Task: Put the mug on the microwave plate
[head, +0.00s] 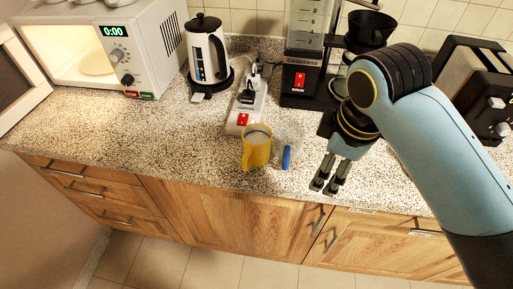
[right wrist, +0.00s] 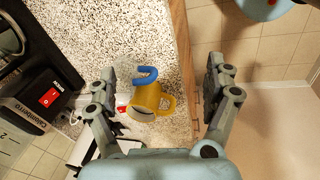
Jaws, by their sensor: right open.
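A yellow mug (head: 257,148) stands on the speckled counter near its front edge. Just right of it is a clear cup with a blue handle (head: 287,157). My right gripper (head: 327,186) is open and empty, right of both and near the front edge. In the right wrist view, the yellow mug (right wrist: 146,104) and the blue handle (right wrist: 146,76) appear beyond the spread fingers, and neither is held. The microwave (head: 130,55) at the far left is open and lit, and its pale plate (head: 97,65) shows inside. My left gripper is out of view.
A white kettle (head: 207,55) stands beside the microwave. A power strip (head: 248,105) lies behind the yellow mug. A blender (head: 303,80), coffee maker (head: 368,30) and toaster (head: 480,85) stand at the back right. The counter in front of the microwave is clear.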

